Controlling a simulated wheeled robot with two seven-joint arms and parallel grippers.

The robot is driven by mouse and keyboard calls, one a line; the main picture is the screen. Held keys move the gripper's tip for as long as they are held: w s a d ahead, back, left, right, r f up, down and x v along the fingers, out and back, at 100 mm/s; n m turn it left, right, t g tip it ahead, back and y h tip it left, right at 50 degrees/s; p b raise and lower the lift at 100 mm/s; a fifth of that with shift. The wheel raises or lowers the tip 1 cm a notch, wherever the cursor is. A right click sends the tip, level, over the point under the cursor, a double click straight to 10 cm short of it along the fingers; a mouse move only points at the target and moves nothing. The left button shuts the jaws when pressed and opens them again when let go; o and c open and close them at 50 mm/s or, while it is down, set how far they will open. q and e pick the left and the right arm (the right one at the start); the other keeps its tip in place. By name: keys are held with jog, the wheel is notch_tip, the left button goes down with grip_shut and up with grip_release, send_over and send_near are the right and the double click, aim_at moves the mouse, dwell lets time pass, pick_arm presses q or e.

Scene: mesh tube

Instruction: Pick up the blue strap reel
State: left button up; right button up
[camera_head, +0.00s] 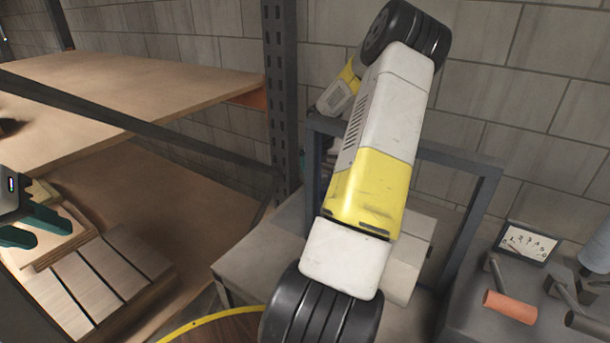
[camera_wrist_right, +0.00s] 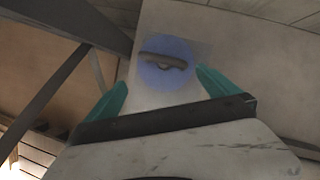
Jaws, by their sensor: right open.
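The blue strap reel (camera_wrist_right: 180,48) shows in the right wrist view as a round blue disc with a dark bar across its middle. It lies against a pale surface. My right gripper (camera_wrist_right: 161,78) is open, with one teal finger to each side of the reel in the picture. I cannot tell whether the fingers touch it. In the head view my right arm covers the middle, and I cannot make out the reel there. My left gripper (camera_head: 38,226) is at the left edge, its two teal fingers apart, above a wooden slatted stack.
A wooden shelf (camera_head: 150,88) with a dark upright post (camera_head: 281,90) stands at left. A dark frame (camera_head: 470,225) stands behind my right arm. At right, a grey bench holds a dial gauge (camera_head: 527,243) and an orange-handled tool (camera_head: 510,307). A round yellow-rimmed top (camera_head: 205,325) is in front.

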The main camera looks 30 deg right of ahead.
aim_at(325, 182)
jog(key=shift+d+f+n, duration=0.25)
jog(key=shift+d+f, duration=0.05)
jog(key=shift+f, duration=0.2)
jog(key=shift+d+f+n, duration=0.25)
jog(key=shift+d+f, duration=0.05)
jog(key=shift+f, duration=0.2)
jog(key=x, duration=0.7)
jog(key=shift+s+f, duration=0.2)
jog(key=shift+r, duration=0.1)
jog(key=c, duration=1.6)
